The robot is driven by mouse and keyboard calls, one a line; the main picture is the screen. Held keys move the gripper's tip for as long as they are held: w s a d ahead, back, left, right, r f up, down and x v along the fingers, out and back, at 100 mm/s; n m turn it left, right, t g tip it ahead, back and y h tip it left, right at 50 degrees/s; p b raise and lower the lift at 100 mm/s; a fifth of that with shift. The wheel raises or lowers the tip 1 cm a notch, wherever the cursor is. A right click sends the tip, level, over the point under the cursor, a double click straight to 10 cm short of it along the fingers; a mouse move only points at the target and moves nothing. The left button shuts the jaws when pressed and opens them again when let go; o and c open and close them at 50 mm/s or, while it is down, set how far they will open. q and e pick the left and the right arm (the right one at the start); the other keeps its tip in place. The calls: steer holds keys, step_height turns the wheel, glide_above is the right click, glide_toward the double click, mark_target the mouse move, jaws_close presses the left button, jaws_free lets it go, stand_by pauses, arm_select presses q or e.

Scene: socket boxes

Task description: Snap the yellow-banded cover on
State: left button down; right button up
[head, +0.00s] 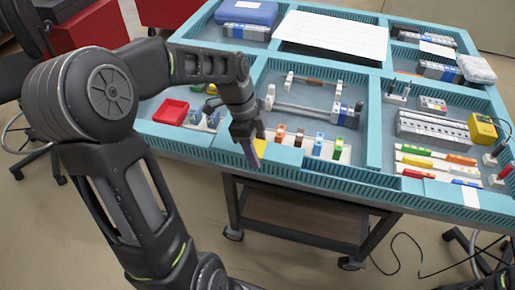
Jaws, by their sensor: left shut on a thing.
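My left gripper (246,131) reaches down over the front edge of the blue-green workbench (215,150). It is shut on a small piece (258,148) that shows a yellow part and a purplish face. This may be the yellow-banded cover; the gripper hides much of it. The piece is at the bench's front rim, and I cannot tell whether it touches it. A small grey and blue block (205,117), too small to identify, sits left of the gripper. My right gripper is not in view.
Just right of the gripper stand several small coloured blocks, including a blue one (319,143). A rail assembly (305,108) lies behind them. A red tray (171,112) is at the left. Coloured strips (432,162) and a yellow device (482,129) are at the right.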

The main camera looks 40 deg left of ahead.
arm_select(q)
steer(key=shift+f+b, duration=0.6)
steer(key=shift+f, duration=0.15)
stand_by(0.3)
steer(key=shift+c, duration=2.2)
jaws_free()
steer(key=o, duration=0.4)
steer(key=shift+r, duration=0.15)
steer(key=p+v, duration=0.1)
steer(key=v, duration=0.1)
steer(key=d+p+v, duration=0.1)
steer(key=p+v, duration=0.3)
steer(key=v, duration=0.1)
steer(key=shift+w+d+r, duration=0.25)
steer(key=shift+w+d, duration=0.05)
